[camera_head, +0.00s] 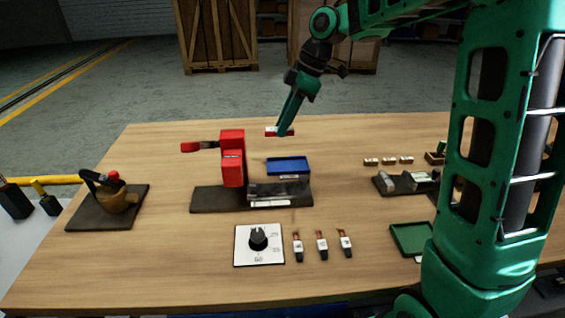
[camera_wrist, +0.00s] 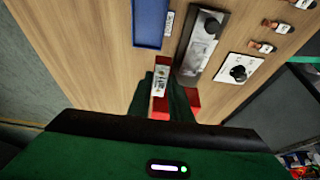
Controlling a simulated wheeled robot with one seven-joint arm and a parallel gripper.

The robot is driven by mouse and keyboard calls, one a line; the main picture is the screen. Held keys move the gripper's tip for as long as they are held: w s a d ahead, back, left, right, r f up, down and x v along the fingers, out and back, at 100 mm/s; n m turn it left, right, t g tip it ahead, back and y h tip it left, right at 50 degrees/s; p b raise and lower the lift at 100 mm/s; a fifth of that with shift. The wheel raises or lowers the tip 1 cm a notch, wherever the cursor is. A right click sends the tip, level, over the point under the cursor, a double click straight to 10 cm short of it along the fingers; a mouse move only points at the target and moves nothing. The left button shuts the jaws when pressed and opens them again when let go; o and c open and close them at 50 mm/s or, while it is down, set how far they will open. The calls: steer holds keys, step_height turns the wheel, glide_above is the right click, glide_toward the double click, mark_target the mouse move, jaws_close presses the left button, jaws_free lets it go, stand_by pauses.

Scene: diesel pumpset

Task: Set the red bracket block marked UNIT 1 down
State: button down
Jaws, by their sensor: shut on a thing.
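The red bracket block (camera_head: 279,132) is in my gripper (camera_head: 284,127), a small red piece with a white label on its face. In the head view it appears raised above the table, behind the blue tray (camera_head: 288,166). In the wrist view the block (camera_wrist: 161,79) shows between the green fingers of my gripper (camera_wrist: 165,88), its white label facing the camera. The label's print is too small to read. My gripper is shut on the block, and the fingers hide part of it.
A red machine (camera_head: 232,158) with a side arm stands on a dark base (camera_head: 205,199), left of the tray. A knob panel (camera_head: 259,244) and three small connectors lie in front. A green tray (camera_head: 411,239) is at right. The table's back left is clear.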

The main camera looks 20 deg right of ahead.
steer(key=w+d+f, duration=0.3)
steer(key=f, duration=0.1)
glide_above(286, 166)
steer(key=d, duration=0.1)
steer(key=f, duration=0.5)
steer(key=shift+s+d, duration=0.2)
steer(key=shift+s, duration=0.05)
steer(key=shift+f, duration=2.45)
steer(key=shift+f, duration=0.1)
steer(key=c, duration=1.9)
jaws_free()
